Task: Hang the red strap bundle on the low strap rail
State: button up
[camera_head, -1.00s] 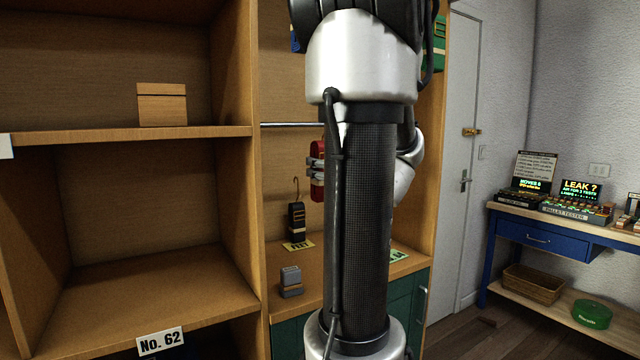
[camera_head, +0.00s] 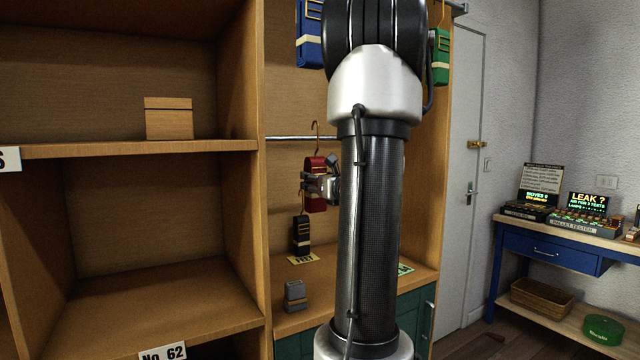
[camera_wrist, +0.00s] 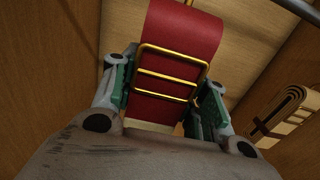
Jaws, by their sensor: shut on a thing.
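The red strap bundle (camera_head: 315,168) has a brass buckle and a hook on top. My gripper (camera_head: 322,186) is shut on its body and holds it upright in the cabinet bay. In the wrist view the red strap (camera_wrist: 178,50) sits between both fingers (camera_wrist: 160,90), its buckle facing me. The low strap rail (camera_head: 290,138) is a thin metal bar across the bay. The bundle's hook tip shows slightly above the rail's line; I cannot tell whether they touch. In the wrist view the rail (camera_wrist: 302,9) passes at the upper right, apart from the visible strap. My arm hides the rail's right part.
A black bundle (camera_head: 301,236) with a hook stands below, by a yellow label (camera_head: 303,260). A grey block (camera_head: 294,294) sits on the counter. Blue (camera_head: 310,40) and green (camera_head: 440,58) bundles are higher up. The bay's side wall (camera_head: 252,220) is close on the left.

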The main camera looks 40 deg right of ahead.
jog(key=w+d+f, duration=0.1)
jog(key=w+f, duration=0.2)
jog(key=w, duration=0.3)
jog(key=shift+w+d, duration=0.2)
jog(key=shift+d, duration=0.1)
dwell(0.3)
jog(key=o, duration=1.2)
jog(key=v, duration=1.2)
